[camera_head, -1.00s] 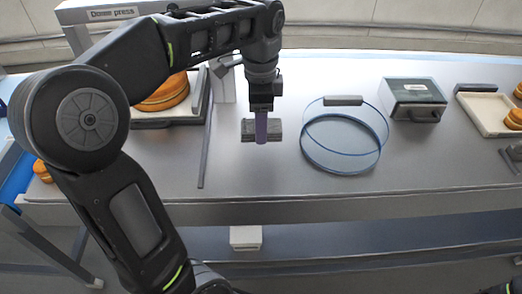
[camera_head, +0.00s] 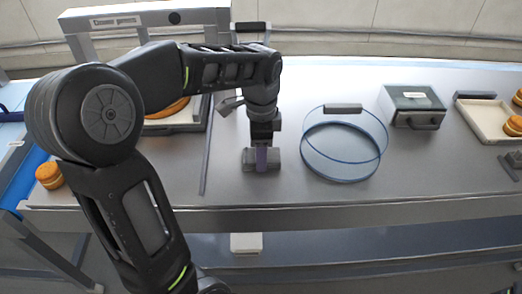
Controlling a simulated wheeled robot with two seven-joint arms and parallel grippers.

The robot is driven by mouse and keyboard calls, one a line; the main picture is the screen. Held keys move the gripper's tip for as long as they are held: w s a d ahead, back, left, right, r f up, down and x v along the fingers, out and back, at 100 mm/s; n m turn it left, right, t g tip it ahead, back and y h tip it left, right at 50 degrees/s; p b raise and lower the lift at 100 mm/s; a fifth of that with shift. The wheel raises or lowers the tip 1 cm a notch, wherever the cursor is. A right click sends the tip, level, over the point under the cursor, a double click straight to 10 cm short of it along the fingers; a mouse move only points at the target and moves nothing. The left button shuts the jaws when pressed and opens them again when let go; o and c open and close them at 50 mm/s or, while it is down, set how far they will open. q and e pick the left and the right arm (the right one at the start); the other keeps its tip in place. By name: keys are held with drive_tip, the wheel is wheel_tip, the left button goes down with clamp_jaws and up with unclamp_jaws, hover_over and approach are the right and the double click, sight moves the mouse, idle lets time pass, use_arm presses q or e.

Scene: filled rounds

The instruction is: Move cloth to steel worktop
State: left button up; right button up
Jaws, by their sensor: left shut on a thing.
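The cloth (camera_head: 249,161) is a small dark grey bundle on the near-left part of the steel worktop (camera_head: 310,197). The cloth sticks out on both sides of the fingers. I cannot tell whether its underside touches the worktop. My right gripper is not in view.
A clear round container with blue rims (camera_head: 341,180) stands just right of the cloth. Farther right are a grey metal box (camera_head: 412,107) and a cream tray (camera_head: 487,119). An orange and cream round (camera_head: 49,176) sits at the left. The worktop's front strip is clear.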

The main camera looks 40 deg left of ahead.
use_arm(q)
drive_tip(key=shift+f, duration=0.25)
drive_tip(key=o, duration=1.4)
drive_tip(key=shift+r, duration=0.1)
drive_tip(key=shift+r, duration=0.15)
wheel_tip(320, 180, up, 8)
drive_tip(key=shift+r, duration=0.1)
drive_tip(key=shift+r+p, duration=1.5)
drive_tip(key=shift+r, duration=0.45)
